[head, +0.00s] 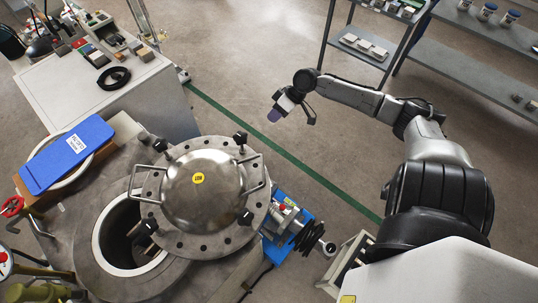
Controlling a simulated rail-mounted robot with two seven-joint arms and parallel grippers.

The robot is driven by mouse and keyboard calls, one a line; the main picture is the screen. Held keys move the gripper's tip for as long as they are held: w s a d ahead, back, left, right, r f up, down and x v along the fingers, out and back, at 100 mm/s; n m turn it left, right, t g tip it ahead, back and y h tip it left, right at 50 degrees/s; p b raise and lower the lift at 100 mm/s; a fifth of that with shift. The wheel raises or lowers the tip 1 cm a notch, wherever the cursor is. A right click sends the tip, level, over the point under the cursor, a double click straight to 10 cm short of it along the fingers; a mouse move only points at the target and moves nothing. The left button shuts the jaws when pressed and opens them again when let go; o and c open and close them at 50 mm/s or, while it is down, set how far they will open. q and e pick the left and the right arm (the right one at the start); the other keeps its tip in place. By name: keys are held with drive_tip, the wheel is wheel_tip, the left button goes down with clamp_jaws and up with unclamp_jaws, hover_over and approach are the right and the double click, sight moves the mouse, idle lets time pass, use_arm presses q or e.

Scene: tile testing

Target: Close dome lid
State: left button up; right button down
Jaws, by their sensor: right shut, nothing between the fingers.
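The dome lid (190,205) is a shiny steel dome with a bolted flange, side handles, black knobs and a yellow label. It lies to the right of the round vessel opening (118,250) and overlaps its right part. The left part of the dark opening, with its pale rim, is uncovered. My right gripper (293,110) is shut and empty. It is held out over the floor, up and to the right of the lid, clear of it. My left gripper is not in view.
A blue device (287,222) with a black handwheel adjoins the lid's right side. A white cabinet (110,100) with tools stands behind. Grey shelves (470,62) stand at the upper right. Open floor lies between.

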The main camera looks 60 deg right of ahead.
use_arm(q)
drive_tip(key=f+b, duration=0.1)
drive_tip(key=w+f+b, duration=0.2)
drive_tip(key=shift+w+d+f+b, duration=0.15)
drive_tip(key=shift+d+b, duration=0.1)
drive_tip(key=shift+b, duration=0.1)
use_arm(e)
drive_tip(key=w+a+f+g, duration=0.1)
drive_tip(key=w+a+f, duration=0.3)
drive_tip(key=a+f, duration=0.4)
drive_tip(key=shift+w+a+n, duration=0.2)
drive_tip(key=shift+a+n, duration=0.2)
drive_tip(key=shift+a, duration=0.05)
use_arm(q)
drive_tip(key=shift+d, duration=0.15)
